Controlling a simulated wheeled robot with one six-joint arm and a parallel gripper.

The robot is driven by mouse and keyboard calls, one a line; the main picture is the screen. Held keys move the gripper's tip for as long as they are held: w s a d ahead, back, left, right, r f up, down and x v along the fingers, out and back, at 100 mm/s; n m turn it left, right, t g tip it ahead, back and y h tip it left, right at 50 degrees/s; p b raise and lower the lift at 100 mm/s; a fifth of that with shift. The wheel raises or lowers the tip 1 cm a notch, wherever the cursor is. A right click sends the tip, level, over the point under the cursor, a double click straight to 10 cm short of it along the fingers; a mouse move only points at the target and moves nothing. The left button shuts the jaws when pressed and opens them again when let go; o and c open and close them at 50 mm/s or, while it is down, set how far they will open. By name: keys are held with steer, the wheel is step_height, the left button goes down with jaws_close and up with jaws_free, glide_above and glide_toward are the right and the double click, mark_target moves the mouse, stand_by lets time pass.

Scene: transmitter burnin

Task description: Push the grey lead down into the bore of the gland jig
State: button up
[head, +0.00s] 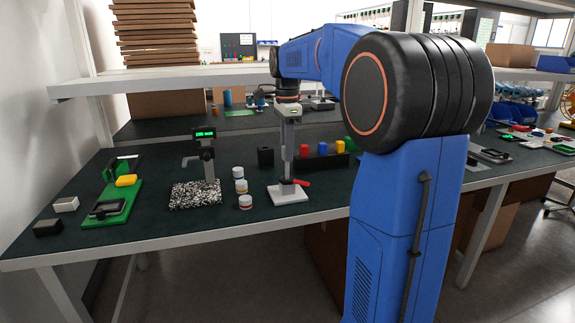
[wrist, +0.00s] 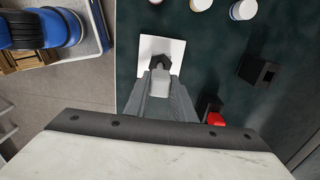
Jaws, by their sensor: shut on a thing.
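The gland jig is a white square plate (head: 289,197) with a small dark block on it and a red lever (head: 302,182) at its right side. The plate (wrist: 172,48) and the dark block (wrist: 160,63) also show in the wrist view. My gripper (head: 287,178) points straight down over the dark block. In the wrist view its fingers (wrist: 160,92) are shut on a pale grey piece (wrist: 160,86), which appears to be the grey lead. The piece is in line with the dark block. The bore is hidden, and I cannot tell how deep the lead sits.
Several white jars (head: 240,186) stand left of the jig. A black cube (head: 265,157) stands behind it. A black rack (head: 322,165) with coloured blocks is behind right. A speckled base with a post and green display (head: 204,134) is farther left. The table's front edge is close.

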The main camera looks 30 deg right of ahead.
steer(key=shift+f, duration=2.1)
steer(key=shift+f, duration=0.1)
steer(key=o, duration=1.1)
steer(key=shift+c, duration=0.2)
step_height(320, 180, up, 12)
steer(key=shift+r, duration=0.15)
steer(key=s+a+f+n+t, duration=0.1)
steer(key=s+a+f+n, duration=0.4)
steer(key=s, duration=0.5)
steer(key=s+a+f+n+t, duration=0.2)
steer(key=s+a+f+n, duration=0.3)
steer(key=s+f+n, duration=0.4)
steer(key=s+a+f+n+t, duration=0.1)
steer(key=s+a+f+n, duration=0.4)
steer(key=s+f, duration=0.5)
steer(key=shift+s+a+n+t, duration=0.4)
steer(key=shift+s+n, duration=0.2)
steer(key=shift+n, duration=0.5)
